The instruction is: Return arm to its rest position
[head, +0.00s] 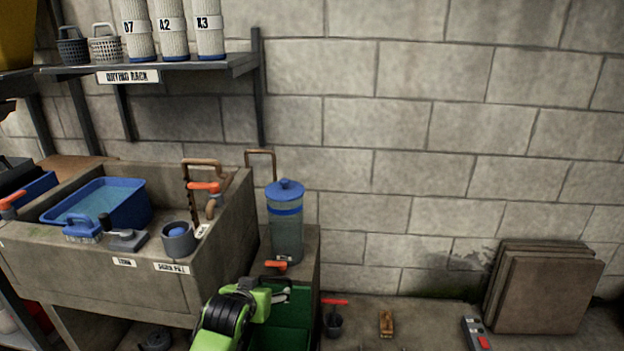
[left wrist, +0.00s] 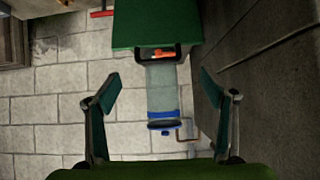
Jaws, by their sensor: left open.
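My left arm (head: 228,318), green and black, rises from the bottom edge of the head view, in front of the sink's right end. In the left wrist view my left gripper (left wrist: 162,112) is open, its two dark green fingers wide apart with nothing between them touching either one. A clear canister (left wrist: 162,88) with a blue lid shows beyond the fingers, upside down in that picture. The canister (head: 286,226) also stands upright behind my arm in the head view. My right gripper is in neither view.
A green box (head: 293,316) lies below the canister's orange tap (head: 276,265), beside my arm. The concrete sink (head: 165,290) holds a blue basin (head: 136,205) on the left. Brown slabs (head: 550,290) lean on the wall at right.

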